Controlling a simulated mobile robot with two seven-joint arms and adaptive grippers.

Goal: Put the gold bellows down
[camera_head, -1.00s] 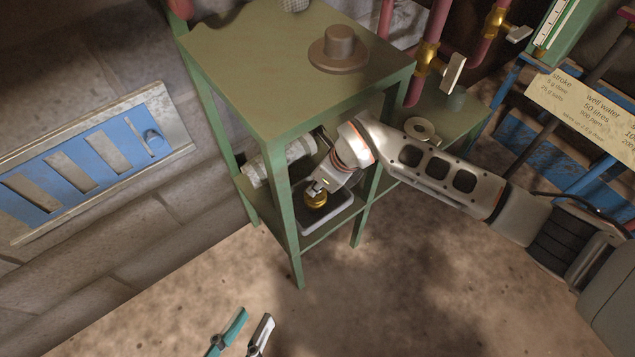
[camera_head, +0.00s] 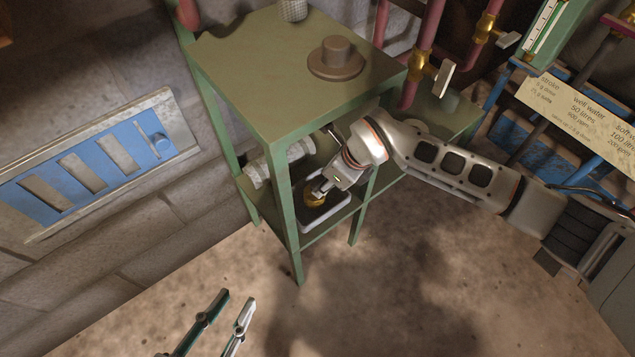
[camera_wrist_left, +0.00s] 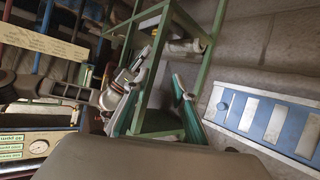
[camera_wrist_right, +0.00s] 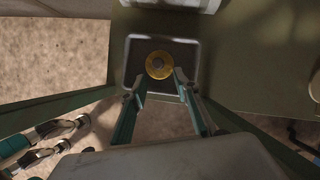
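The gold bellows (camera_head: 314,199) sits on a dark, pale-rimmed tray (camera_head: 325,217) on the lower shelf of the green stand. It also shows in the right wrist view (camera_wrist_right: 158,65), round and seen from above. My right gripper (camera_wrist_right: 159,88) reaches into the stand. Its two fingers are spread apart, and the bellows shows just past the fingertips, with a gap between them. In the head view, the right fingers partly cover the bellows. My left gripper (camera_head: 234,299) is open and empty, low in the head view, in front of the stand and away from the bellows.
The green stand (camera_head: 295,80) has a top board and legs close around my right arm. A grey ribbed cylinder (camera_head: 292,160) lies behind the tray. A brown knobbed disc (camera_head: 336,62) stands on top. A blue slotted panel (camera_head: 110,155) is on the left wall.

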